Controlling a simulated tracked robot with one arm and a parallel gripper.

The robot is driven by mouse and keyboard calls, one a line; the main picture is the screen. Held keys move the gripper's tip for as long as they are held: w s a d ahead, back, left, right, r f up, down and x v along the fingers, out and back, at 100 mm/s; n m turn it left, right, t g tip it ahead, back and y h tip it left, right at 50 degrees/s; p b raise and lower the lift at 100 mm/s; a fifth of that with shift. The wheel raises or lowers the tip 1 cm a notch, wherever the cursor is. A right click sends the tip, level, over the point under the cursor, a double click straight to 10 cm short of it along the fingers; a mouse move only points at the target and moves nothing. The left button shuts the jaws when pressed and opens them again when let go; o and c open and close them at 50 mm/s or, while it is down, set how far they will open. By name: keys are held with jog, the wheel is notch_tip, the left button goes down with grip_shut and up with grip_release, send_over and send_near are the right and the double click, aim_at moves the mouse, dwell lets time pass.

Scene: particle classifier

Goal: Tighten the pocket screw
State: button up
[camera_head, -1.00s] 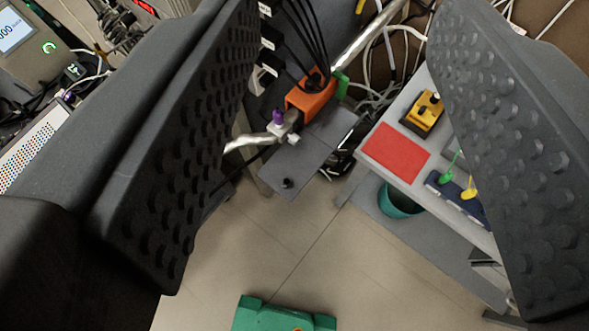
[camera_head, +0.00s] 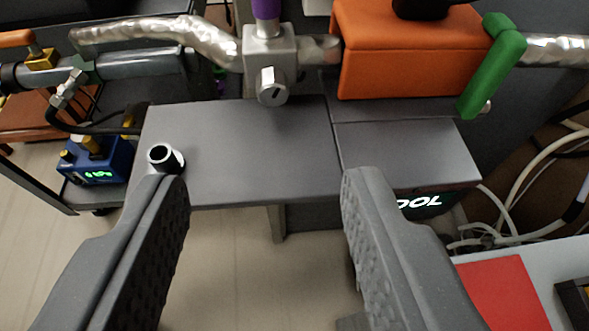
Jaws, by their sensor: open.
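A silver block (camera_head: 269,50) with a purple cylinder (camera_head: 266,10) on top sits in the pipe line at the top centre. A round silver screw head (camera_head: 272,88) with a dark slot sticks out of its front; I take this for the pocket screw, though no label shows it. An orange box (camera_head: 408,50) with a green handle (camera_head: 493,66) stands to its right. My gripper (camera_head: 265,184) is open and empty. Its studded fingers are wide apart, below the screw in the picture and not touching it.
A blue device (camera_head: 98,162) stands at left. A red mat (camera_head: 500,292) lies on a white surface at lower right, with white cables above it.

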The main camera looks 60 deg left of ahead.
aim_at(273, 97)
jog(key=b+x, duration=0.1)
jog(key=x, duration=0.3)
jog(key=f+b+x, duration=0.1)
jog(key=x, duration=0.9)
jog(key=shift+s+d+f+b, duration=0.1)
jog(key=shift+d+f+b, duration=0.2)
jog(key=shift+f+b, duration=0.1)
jog(key=shift+r, duration=0.1)
grip_shut()
